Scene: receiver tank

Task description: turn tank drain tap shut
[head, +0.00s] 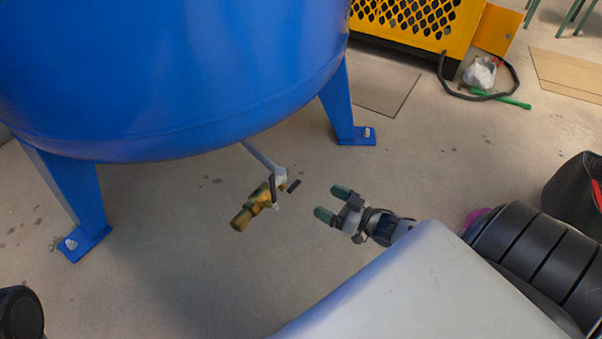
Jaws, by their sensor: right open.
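The blue receiver tank (180,70) fills the upper left of the head view. Its drain tap (256,204), a brass body with a dark lever (273,190), hangs below the tank on a grey pipe (262,158). A small dark piece also shows at the right of the tap; I cannot tell if it is part of the lever. My right gripper (333,203) is just right of the tap, with its green-tipped fingers apart and pointing left at it. It is empty and does not touch the tap. My left gripper is not in the view.
Blue tank legs stand on the floor at the left (80,205) and right (341,108) of the tap. A yellow machine (425,25) with a black hose (480,95) is at the back. A dark bag (575,195) lies at the right edge. The floor below the tap is clear.

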